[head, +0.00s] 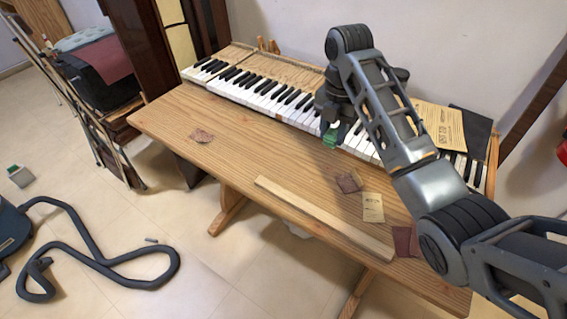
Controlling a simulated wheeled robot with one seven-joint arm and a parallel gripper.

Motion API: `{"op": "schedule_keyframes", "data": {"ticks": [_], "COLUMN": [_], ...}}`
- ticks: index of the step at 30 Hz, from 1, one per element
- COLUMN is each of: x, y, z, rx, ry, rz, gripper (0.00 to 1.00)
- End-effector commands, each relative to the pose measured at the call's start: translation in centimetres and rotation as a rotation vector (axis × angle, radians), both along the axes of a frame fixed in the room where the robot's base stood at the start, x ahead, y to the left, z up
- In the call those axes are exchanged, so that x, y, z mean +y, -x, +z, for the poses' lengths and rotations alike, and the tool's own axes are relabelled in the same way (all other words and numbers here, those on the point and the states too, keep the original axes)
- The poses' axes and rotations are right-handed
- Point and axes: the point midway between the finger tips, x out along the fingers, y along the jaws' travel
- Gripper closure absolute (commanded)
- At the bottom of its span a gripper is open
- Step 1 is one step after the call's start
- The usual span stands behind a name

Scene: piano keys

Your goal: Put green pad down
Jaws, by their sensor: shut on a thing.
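The green pad (330,137) is a small green block under my gripper (331,126). My gripper is shut on the pad and points down near the front edge of the piano keys (265,97). The pad appears to be over the strip where the keys meet the wooden table (225,135). I cannot tell whether the pad touches the surface below. My wrist and forearm hide part of the keys behind it.
A long wooden strip (318,217) lies along the front edge. Yellowish paper (441,127) rests over the right keys.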

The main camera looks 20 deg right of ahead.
Motion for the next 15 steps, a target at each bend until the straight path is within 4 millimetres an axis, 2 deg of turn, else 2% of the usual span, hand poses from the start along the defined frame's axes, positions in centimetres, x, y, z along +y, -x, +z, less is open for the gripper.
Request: {"op": "schedule_keyframes", "data": {"ticks": [1,9,15], "x": [1.2,6.0,7.8], "y": [-0.4,-2.7,-3.5], "z": [-0.7,-3.8,-5.1], "rx": [0.005,0.004,0.002], "ry": [0.0,0.002,0.0], "rz": [0.004,0.0,-0.002], "gripper": [0.9,0.9,0.9]}}
